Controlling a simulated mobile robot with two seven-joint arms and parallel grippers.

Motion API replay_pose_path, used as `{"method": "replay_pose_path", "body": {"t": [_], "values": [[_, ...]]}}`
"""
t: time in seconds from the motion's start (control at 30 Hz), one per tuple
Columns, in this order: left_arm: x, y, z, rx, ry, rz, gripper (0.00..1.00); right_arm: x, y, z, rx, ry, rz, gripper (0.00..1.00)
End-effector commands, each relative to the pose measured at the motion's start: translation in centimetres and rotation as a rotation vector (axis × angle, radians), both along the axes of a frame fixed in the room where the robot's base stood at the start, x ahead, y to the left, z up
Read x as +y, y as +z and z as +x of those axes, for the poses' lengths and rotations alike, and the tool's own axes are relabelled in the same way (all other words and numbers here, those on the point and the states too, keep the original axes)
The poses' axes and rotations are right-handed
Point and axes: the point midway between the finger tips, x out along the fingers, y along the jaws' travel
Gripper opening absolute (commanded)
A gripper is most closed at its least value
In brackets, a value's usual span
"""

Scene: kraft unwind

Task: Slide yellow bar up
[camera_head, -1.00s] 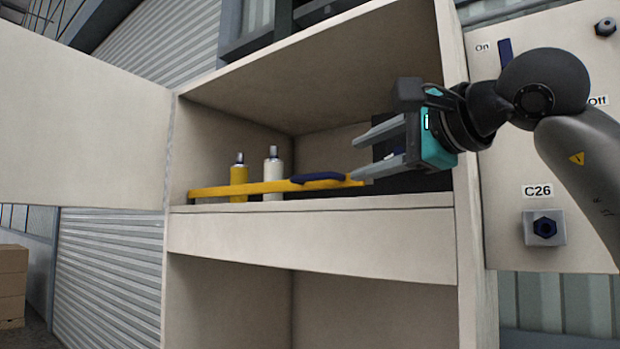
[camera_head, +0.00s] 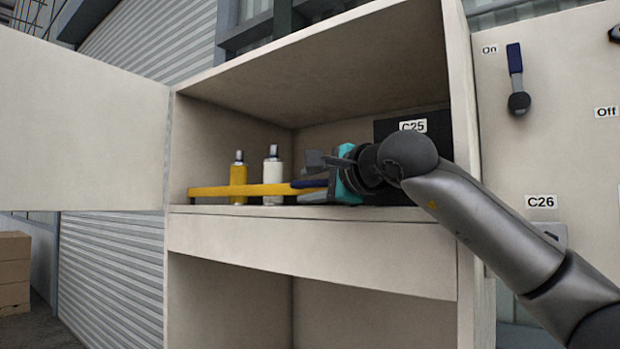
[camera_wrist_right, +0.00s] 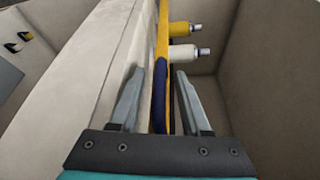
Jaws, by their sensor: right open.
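The yellow bar (camera_head: 238,190) lies level across the front of the upper cabinet compartment, just above the shelf edge. A dark blue grip (camera_head: 309,183) sits on its right part. My right gripper (camera_head: 312,190) is at the blue grip, and its body hides the bar's right end. In the right wrist view the open fingers (camera_wrist_right: 158,100) stand either side of the blue grip (camera_wrist_right: 160,88), with a gap to the right finger. The yellow bar (camera_wrist_right: 163,35) runs away from the gripper there. My left gripper is not in view.
A yellow bottle (camera_head: 238,180) and a white bottle (camera_head: 272,176) stand behind the bar. A dark panel labelled C25 (camera_head: 385,128) is behind my wrist. The cabinet's right side wall (camera_head: 462,100) is close to my arm. The open door (camera_head: 80,120) stands at left.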

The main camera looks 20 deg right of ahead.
Motion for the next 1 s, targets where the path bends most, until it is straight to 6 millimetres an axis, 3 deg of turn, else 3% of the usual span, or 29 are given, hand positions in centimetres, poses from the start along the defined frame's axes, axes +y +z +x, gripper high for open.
{"method": "replay_pose_path", "body": {"t": [0.27, 0.7, 1.0], "values": [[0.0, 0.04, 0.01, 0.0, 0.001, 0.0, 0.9, 0.05, -0.09, 0.18, 0.001, 0.0, 0.0, 0.47], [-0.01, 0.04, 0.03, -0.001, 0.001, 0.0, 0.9, 0.05, -0.06, 0.15, 0.001, 0.0, 0.0, 0.0], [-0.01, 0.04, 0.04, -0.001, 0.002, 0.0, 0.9, 0.05, -0.08, 0.15, 0.002, 0.0, 0.0, 0.0]]}}
